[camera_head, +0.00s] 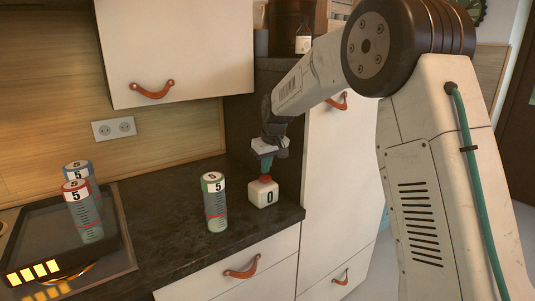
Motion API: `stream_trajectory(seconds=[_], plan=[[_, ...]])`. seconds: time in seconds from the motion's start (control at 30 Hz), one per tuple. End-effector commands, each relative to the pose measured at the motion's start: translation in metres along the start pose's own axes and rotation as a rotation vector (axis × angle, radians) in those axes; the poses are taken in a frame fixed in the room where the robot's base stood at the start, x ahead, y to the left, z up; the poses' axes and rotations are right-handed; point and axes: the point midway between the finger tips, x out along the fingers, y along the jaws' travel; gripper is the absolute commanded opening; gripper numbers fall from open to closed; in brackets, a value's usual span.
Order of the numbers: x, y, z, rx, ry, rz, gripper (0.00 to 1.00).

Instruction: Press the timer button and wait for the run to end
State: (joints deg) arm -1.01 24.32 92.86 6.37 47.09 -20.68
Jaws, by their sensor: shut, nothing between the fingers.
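The timer (262,195) is a white cube with a black 0 on its front face. It stands near the right end of the dark counter. Its red button (265,179) is on top. My gripper (266,172) points down directly above the button, shut and empty. Its fingertips are at the button or just over it; I cannot tell whether they touch. A clear cylinder with a green-rimmed cap marked 5 (215,203) stands upright left of the timer.
A white cabinet (180,50) with a leather pull hangs above. Counter (160,220) between tray and green-capped cylinder is clear.

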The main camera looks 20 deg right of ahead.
Motion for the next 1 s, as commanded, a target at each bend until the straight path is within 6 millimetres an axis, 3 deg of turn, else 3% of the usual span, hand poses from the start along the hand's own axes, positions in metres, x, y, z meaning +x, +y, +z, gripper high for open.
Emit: stream_trajectory(seconds=[0.13, 0.53, 0.73, 1.0], plan=[[0.011, 0.0, 0.003, 0.0, -0.001, 0.0, 0.0], [0.014, 0.001, 0.004, 0.001, -0.001, 0.0, 0.0], [0.032, 0.001, 0.011, 0.001, -0.003, 0.0, 0.0], [0.036, 0.0, 0.013, 0.001, -0.01, -0.002, 0.0]])
